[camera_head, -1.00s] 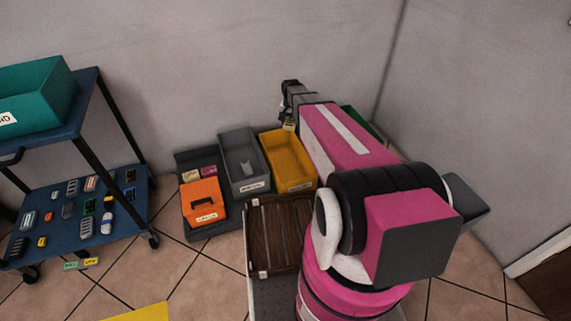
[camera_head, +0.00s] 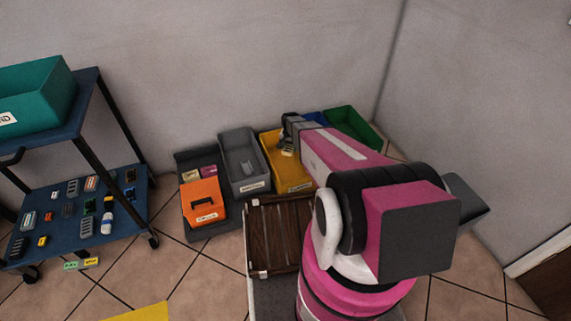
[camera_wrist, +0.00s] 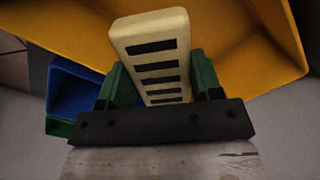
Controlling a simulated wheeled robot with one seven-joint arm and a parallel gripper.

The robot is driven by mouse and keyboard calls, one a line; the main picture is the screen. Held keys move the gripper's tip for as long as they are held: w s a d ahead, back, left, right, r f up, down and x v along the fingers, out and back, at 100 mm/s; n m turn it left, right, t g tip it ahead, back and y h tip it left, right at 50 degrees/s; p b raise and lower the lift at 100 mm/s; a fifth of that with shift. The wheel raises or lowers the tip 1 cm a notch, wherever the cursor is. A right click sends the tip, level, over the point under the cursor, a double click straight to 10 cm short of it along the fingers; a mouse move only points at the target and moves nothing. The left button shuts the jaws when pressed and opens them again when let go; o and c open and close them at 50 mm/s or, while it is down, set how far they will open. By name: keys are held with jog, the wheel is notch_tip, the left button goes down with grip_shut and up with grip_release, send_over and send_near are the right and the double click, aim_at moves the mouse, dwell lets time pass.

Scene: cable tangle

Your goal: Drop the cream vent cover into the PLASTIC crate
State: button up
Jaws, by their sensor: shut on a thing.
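The cream vent cover (camera_wrist: 151,50) is a pale slab with several dark slots, held upright in the wrist view. My gripper (camera_wrist: 159,85), with green fingers, is shut on it. In the head view my gripper (camera_head: 287,140) is over the yellow crate (camera_head: 302,183), and a small pale bit of the cover shows below it. The yellow crate (camera_wrist: 75,25) also fills the upper wrist view, behind the cover. The crate labels are too small to read, so I cannot tell which is PLASTIC.
A grey crate (camera_head: 229,141) holding a grey item stands left of the yellow one. Blue (camera_head: 312,117) and green (camera_head: 344,116) crates stand to its right. An orange box (camera_head: 204,205) is at front left. A blue cart (camera_head: 62,212) with several small parts stands further left.

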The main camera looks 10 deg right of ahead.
jog(key=shift+f, duration=1.45)
jog(key=o, duration=1)
notch_tip(320, 180, up, 11)
jog(key=shift+f, duration=0.1)
jog(key=shift+s, duration=0.1)
